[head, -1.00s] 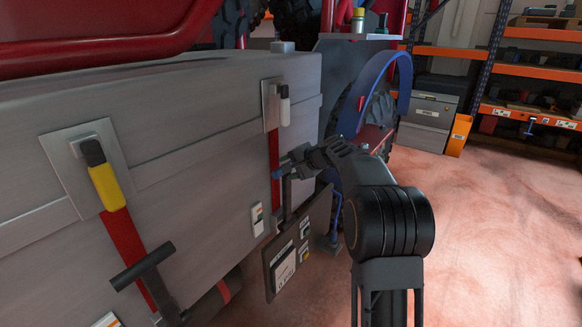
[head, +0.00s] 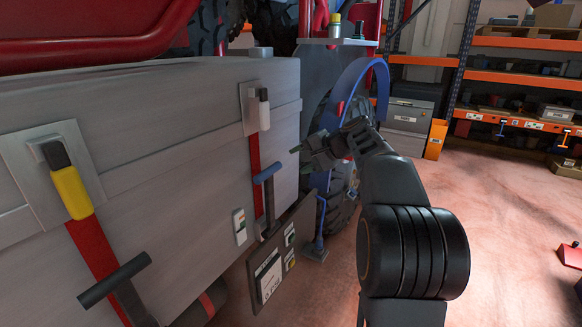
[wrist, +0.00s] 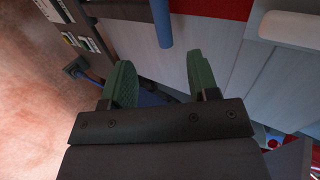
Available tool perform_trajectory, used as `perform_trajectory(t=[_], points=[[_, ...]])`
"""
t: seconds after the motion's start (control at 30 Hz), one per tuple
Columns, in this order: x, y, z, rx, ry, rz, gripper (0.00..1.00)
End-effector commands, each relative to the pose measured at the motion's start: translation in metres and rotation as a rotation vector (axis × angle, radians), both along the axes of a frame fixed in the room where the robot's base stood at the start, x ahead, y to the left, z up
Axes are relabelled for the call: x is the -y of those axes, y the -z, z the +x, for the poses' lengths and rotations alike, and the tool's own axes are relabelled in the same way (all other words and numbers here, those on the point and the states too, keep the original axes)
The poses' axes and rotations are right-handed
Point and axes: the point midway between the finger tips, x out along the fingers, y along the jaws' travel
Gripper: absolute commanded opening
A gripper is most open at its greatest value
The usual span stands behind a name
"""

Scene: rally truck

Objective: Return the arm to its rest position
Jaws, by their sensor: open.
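My gripper (head: 318,148) is at the end of my dark arm, to the right of the grey truck box (head: 150,110) in the head view. In the wrist view, my gripper (wrist: 160,82) shows two green fingers spread apart with nothing between them. The same blue handle (wrist: 162,24) lies beyond the fingertips in the wrist view.
A yellow-and-black latch (head: 68,182) and a dark T-handle (head: 114,279) are on the near box side. A label board (head: 268,278) hangs low. A truck wheel (head: 342,195) and blue arch (head: 350,80) stand behind my gripper. Floor at right is mostly clear; shelves (head: 520,80) stand behind.

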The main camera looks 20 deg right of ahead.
Motion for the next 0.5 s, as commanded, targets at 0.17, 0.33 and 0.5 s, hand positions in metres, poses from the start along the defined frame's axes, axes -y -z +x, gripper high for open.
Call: perform_trajectory(t=[0.17,0.33,0.5], points=[[0.0057,-0.0067,-0.0077,0.002,0.0,0.0,0.55],[0.0066,-0.0081,-0.0093,0.0,0.0,0.0,0.55],[0.0066,-0.008,-0.0091,0.001,0.0,0.001,0.55]])
